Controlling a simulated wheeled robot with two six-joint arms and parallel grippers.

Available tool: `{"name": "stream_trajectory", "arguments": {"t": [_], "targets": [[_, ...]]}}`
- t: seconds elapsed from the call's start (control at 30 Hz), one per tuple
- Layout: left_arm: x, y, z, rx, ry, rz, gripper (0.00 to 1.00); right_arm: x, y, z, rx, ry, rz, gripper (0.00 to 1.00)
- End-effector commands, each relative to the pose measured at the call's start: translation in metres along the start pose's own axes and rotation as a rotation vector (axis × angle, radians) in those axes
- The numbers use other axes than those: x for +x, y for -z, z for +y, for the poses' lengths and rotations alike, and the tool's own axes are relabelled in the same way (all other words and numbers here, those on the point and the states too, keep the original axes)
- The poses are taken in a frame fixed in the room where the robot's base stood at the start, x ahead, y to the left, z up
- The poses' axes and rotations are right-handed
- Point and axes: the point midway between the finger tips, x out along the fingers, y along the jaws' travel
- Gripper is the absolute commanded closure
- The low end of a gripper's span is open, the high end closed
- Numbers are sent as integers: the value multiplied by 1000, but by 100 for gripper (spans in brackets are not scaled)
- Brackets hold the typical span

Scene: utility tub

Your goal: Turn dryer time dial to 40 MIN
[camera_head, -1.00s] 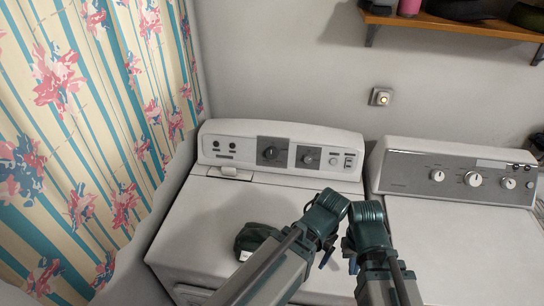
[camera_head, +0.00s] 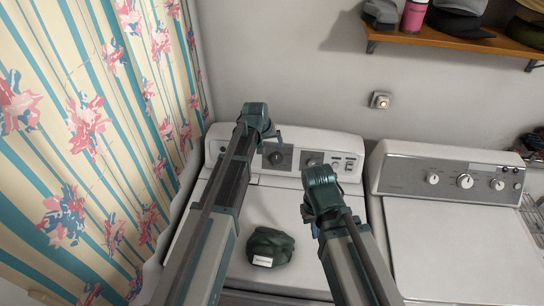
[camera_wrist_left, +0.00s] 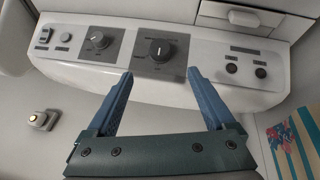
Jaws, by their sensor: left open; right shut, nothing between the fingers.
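The left white machine has a control panel with a large dark dial (camera_head: 275,157) and a smaller dial (camera_head: 310,160) to its right, each on a dark plate. In the left wrist view, which sees the panel turned around, the large dial (camera_wrist_left: 160,48) lies just beyond the fingertips, and the smaller dial (camera_wrist_left: 98,40) is to its left. The dial markings are too small to read. My left gripper (camera_head: 277,136) is open at the panel; its fingers (camera_wrist_left: 160,73) are spread with nothing between them, apart from the dial. My right gripper (camera_head: 309,214) is shut and empty above the lid.
A dark green cloth item (camera_head: 269,247) with a white label lies on the left machine's lid. A second white machine (camera_head: 450,240) with silver knobs stands to the right. A shelf (camera_head: 450,40) holds a pink bottle and hats. A floral curtain (camera_head: 90,130) hangs left.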

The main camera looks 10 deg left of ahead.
Motion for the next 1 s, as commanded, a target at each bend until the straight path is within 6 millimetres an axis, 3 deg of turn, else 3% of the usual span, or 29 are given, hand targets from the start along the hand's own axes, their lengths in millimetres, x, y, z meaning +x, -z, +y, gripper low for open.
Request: {"name": "stream_trajectory", "arguments": {"t": [0.27,1.0], "targets": [[23,-2,-1,1,1,-1,12,21,1,-2,-1,0,1,100],[130,-2,-1,1,1,-2,12,118,7,-11,-14,-3,1,100]]}}
